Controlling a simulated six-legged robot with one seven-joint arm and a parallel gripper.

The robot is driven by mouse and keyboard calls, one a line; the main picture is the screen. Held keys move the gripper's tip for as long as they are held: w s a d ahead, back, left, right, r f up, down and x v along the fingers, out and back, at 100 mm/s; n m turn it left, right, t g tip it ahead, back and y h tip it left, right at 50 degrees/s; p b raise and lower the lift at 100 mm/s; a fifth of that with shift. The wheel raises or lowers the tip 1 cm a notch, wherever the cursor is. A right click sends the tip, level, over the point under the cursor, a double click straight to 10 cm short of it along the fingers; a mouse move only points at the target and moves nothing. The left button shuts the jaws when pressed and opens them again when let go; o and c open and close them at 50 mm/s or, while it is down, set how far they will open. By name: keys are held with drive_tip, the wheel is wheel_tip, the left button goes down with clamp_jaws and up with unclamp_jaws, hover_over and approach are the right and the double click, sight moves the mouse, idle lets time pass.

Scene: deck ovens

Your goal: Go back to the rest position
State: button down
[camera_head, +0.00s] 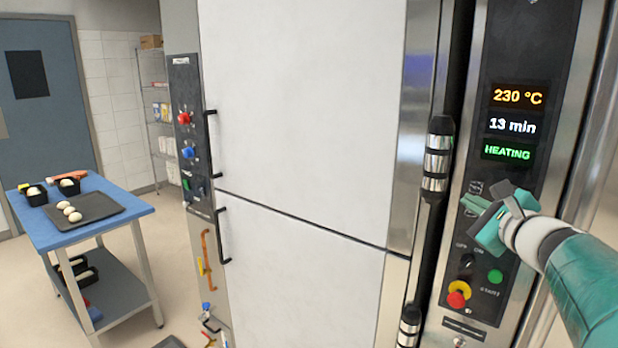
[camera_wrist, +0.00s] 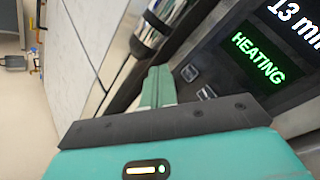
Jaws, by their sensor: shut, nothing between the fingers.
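My gripper (camera_head: 478,222) is at the right in the head view, in front of the oven's control panel (camera_head: 520,60). It is shut and holds nothing. In the wrist view my gripper (camera_wrist: 158,82) has its teal fingers together, pointing toward the panel and the vertical handle. The panel's displays read 230 °C, 13 min and HEATING (camera_head: 508,152); the HEATING display also shows in the wrist view (camera_wrist: 258,58). Below my gripper are a green button (camera_head: 495,277) and a red button on yellow (camera_head: 458,298). I cannot tell whether the fingertips touch the panel.
White oven doors (camera_head: 300,100) fill the middle. A vertical handle (camera_head: 437,160) stands close left of my gripper. A blue table (camera_head: 50,235) with a dark tray (camera_head: 105,207) of dough pieces and black tins is at the left. A wire shelf (camera_head: 150,75) stands behind.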

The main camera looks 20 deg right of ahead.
drive_tip(key=s+a+f+n+g+y, duration=0.1)
drive_tip(key=a+f+n+g+y, duration=0.4)
drive_tip(key=a, duration=0.6)
drive_tip(key=a+f+n+y, duration=0.1)
drive_tip(key=a+f+n, duration=0.2)
drive_tip(key=a+n, duration=0.55)
drive_tip(key=s+a+f+n+g+h, duration=0.4)
drive_tip(key=s+a+f+n+g, duration=0.2)
drive_tip(key=s+a+f+n, duration=0.4)
drive_tip(key=s+f+n, duration=0.1)
drive_tip(key=s+n, duration=0.2)
drive_tip(key=n, duration=0.1)
drive_tip(key=shift+s+a+f, duration=0.25)
drive_tip(key=shift+a+f, duration=0.05)
drive_tip(key=shift+a, duration=0.05)
drive_tip(key=shift+d, duration=0.1)
